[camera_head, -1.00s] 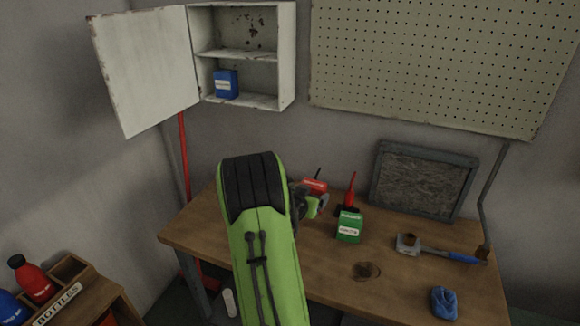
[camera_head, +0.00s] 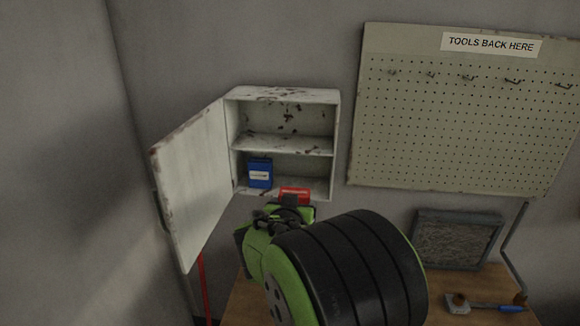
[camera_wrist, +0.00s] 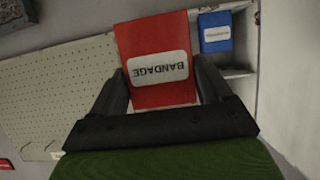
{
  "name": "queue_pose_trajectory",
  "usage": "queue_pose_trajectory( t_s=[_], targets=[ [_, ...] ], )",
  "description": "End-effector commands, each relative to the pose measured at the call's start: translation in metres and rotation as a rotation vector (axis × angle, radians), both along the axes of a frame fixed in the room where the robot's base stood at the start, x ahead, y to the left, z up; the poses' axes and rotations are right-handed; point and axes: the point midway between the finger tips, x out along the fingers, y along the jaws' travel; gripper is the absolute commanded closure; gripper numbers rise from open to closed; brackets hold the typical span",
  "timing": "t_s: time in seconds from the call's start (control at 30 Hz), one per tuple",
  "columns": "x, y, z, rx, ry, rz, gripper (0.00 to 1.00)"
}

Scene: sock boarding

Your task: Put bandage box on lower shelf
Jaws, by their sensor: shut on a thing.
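The red bandage box (camera_wrist: 157,62) is held between the two fingers of my gripper (camera_wrist: 160,92) in the wrist view, its label upside down. In the head view the red box (camera_head: 294,194) shows just above my gripper (camera_head: 283,210), in front of the cabinet's lower opening. The white cabinet (camera_head: 335,145) hangs on the wall with its door open to the left. Its lower shelf (camera_head: 317,186) holds a blue box (camera_head: 260,173) at the left. I cannot tell whether the red box touches the lower shelf.
The cabinet door (camera_head: 195,185) stands open on the left. A middle shelf (camera_head: 285,144) divides the cabinet, and the upper space looks empty. A pegboard (camera_head: 450,120) is on the wall at right. The workbench (camera_head: 245,300) lies below.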

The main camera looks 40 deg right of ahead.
Motion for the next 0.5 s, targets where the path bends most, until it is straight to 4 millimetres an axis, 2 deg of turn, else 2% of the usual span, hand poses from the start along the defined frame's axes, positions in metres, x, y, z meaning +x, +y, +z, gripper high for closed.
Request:
queue_pose_trajectory(
  t_s=[0.07, 0.13, 0.5],
  targets=[
    [0.002, 0.003, 0.007, -0.002, 0.001, 0.013, 0.53],
    [0.009, -0.005, 0.007, -0.001, 0.004, 0.014, 0.53],
    [0.077, -0.091, 0.008, -0.001, 0.001, 0.012, 0.53]
  ],
)
